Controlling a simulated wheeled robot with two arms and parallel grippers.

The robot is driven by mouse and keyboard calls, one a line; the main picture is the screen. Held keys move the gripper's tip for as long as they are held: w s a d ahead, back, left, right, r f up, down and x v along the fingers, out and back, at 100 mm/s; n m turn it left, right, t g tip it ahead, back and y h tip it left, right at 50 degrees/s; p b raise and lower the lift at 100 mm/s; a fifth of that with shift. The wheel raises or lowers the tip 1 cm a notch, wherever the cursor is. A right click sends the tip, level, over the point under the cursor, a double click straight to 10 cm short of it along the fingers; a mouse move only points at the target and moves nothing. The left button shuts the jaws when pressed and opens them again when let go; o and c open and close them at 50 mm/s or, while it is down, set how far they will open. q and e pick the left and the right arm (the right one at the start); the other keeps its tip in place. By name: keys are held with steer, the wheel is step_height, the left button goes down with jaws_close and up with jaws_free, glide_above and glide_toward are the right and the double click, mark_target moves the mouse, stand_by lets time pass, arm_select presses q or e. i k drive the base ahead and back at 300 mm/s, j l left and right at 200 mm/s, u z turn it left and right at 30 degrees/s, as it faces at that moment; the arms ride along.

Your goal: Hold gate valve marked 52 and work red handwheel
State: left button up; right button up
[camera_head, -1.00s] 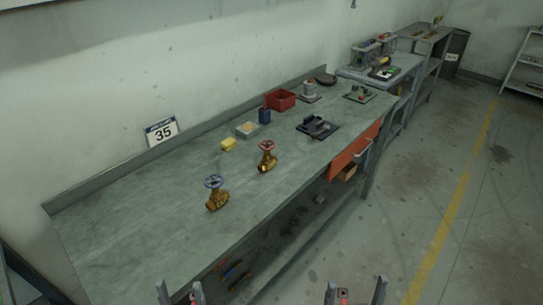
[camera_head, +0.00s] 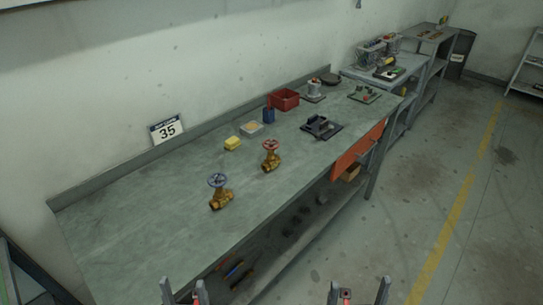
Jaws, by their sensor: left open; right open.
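A brass gate valve with a red handwheel (camera_head: 270,158) stands upright near the middle of the workbench (camera_head: 150,225). A second brass valve with a blue handwheel (camera_head: 219,192) stands to its left and nearer. I cannot read any number on either valve. My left gripper (camera_head: 184,290) is at the bottom edge, in front of the bench, open and empty. My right gripper (camera_head: 359,292) is at the bottom edge, right of the bench over the floor, open and empty. Both grippers are well apart from the valves, and their lower parts are cut off by the picture edge.
A yellow block (camera_head: 232,143), a red bin (camera_head: 285,99), a blue container (camera_head: 268,115) and a dark fixture (camera_head: 320,127) stand behind the valves. An orange drawer (camera_head: 357,150) sits under the bench's right side. The bench's left part is clear.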

mark_target(270, 147)
steer(key=i+l+u, duration=0.15)
steer(key=i+l, duration=0.2)
steer(key=i, duration=0.2)
steer(key=i+l+u, duration=0.2)
steer(key=i+l, duration=0.2)
steer(key=i, duration=0.15)
